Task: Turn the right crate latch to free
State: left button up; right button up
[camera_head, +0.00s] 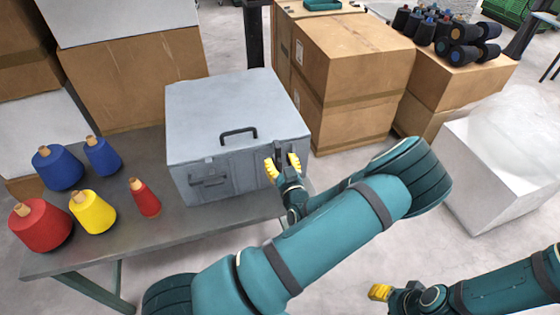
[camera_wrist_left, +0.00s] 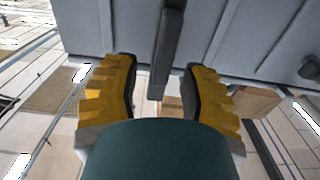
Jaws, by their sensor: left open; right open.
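The grey crate (camera_head: 235,105) stands on the table with its lid down. Its right latch (camera_head: 278,149) is a dark upright bar at the right of the front face. In the left wrist view the dark latch bar (camera_wrist_left: 167,48) reaches down between my fingers, with a gap on each side. My left gripper (camera_head: 282,164) is open around the latch and not closed on it. It also shows in the left wrist view (camera_wrist_left: 163,85). My right gripper (camera_head: 381,292) is open and empty at the bottom right, away from the crate.
Red, blue and yellow thread cones (camera_head: 92,212) stand on the table's left part (camera_head: 130,240). Cardboard boxes (camera_head: 355,60) stand behind, and a white box (camera_head: 480,165) stands at right.

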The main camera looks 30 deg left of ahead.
pick_arm(q)
jog(key=shift+w+a, duration=0.15)
jog(key=shift+r, duration=0.1)
grip_shut()
jog(key=shift+m, duration=0.3)
jog(key=shift+w+d+f+m+b, duration=0.3)
jog(key=shift+w+f+m, duration=0.1)
jog(key=shift+m, duration=2.5)
jog(key=shift+w+d+f+m+b, duration=0.25)
jog(key=shift+f+m, duration=0.15)
jog(key=shift+m, duration=2.5)
jog(key=shift+w+d+f+m+b, duration=0.3)
jog(key=shift+w+f+m, duration=0.1)
jog(key=shift+m, duration=2.5)
